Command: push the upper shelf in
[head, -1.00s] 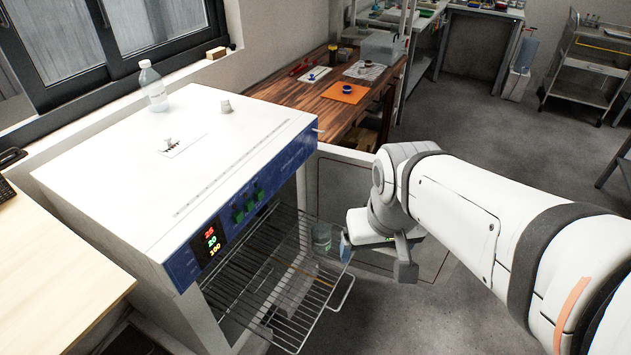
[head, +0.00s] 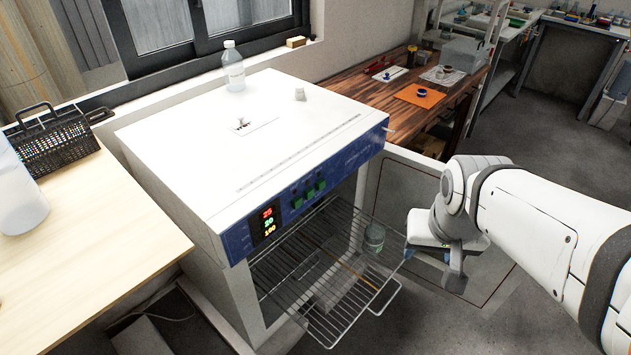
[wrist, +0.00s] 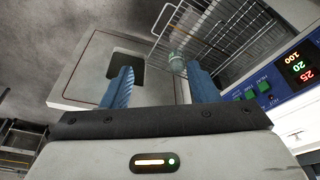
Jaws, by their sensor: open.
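The upper shelf (head: 338,318) is a wire rack that sticks out of the front of the drying oven (head: 216,182), below its blue panel. Its wire front also shows in the wrist view (wrist: 238,30). A glass jar (head: 374,238) appears beside the shelf's right side; it also shows in the wrist view (wrist: 177,62). I cannot tell what it stands on. My gripper (head: 428,266) is to the right of the shelf's front end and seems apart from it. In the wrist view my gripper (wrist: 160,68) has two blue fingers spread apart, with nothing held between them.
The oven door (head: 405,180) stands open on the right, behind my gripper. A pale table (head: 85,235) with a black basket (head: 55,140) is at left. A wooden bench (head: 440,85) is behind. Grey floor is free at right.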

